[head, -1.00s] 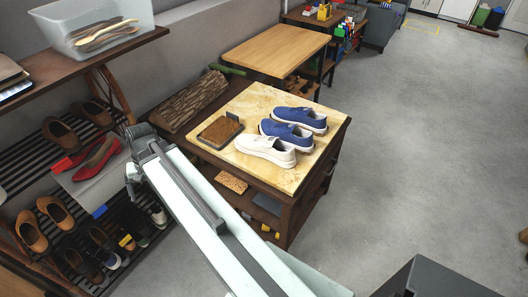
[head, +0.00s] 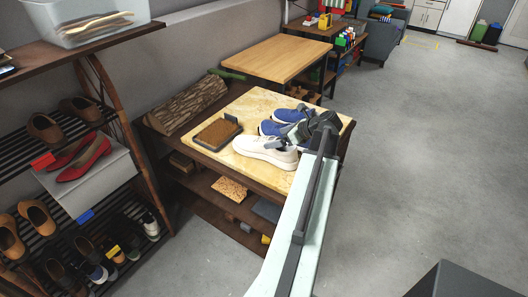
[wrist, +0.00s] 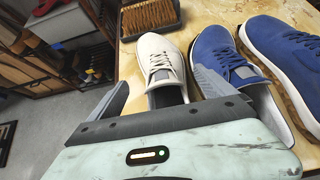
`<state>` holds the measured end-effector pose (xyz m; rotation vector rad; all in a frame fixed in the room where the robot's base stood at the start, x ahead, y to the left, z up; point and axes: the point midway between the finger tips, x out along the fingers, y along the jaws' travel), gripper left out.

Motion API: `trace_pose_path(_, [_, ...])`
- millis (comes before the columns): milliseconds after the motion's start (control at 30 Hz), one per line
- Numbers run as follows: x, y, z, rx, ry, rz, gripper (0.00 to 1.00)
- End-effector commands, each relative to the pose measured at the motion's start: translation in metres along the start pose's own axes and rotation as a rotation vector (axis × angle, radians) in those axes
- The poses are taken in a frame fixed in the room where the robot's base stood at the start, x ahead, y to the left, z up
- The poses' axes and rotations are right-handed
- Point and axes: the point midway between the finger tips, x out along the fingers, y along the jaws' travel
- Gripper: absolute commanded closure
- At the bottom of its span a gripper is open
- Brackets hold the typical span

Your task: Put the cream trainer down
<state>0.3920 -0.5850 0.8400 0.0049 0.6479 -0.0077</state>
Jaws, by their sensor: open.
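The cream trainer (head: 258,149) stands upright on the pale board top (head: 243,108) of the dark table, nearest of the shoes there. In the wrist view the cream trainer (wrist: 160,54) points away from me, its heel end close to my gripper. My gripper (wrist: 162,82) is open, with one finger left of the trainer's heel and the other to its right, by the blue shoe. In the head view my gripper (head: 298,137) is above the shoes' right ends and hides part of them. I cannot tell whether the fingers touch the trainer.
Two blue shoes (head: 290,115) stand just beyond the cream trainer; the nearer (wrist: 222,55) is close to my right finger. A brush (head: 217,132) lies left on the board. A log (head: 188,105) lies behind. A shoe rack (head: 62,212) stands left.

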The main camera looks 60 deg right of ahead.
Motion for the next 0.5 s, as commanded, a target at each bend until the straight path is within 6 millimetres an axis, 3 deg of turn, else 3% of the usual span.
trace_pose_path(100, [0.019,0.000,-0.004,-0.003,0.001,0.002,0.06])
trace_pose_path(333, [0.031,-0.001,-0.004,-0.003,0.001,0.001,0.06])
trace_pose_path(500, [0.062,-0.003,-0.009,-0.004,0.001,0.002,0.06])
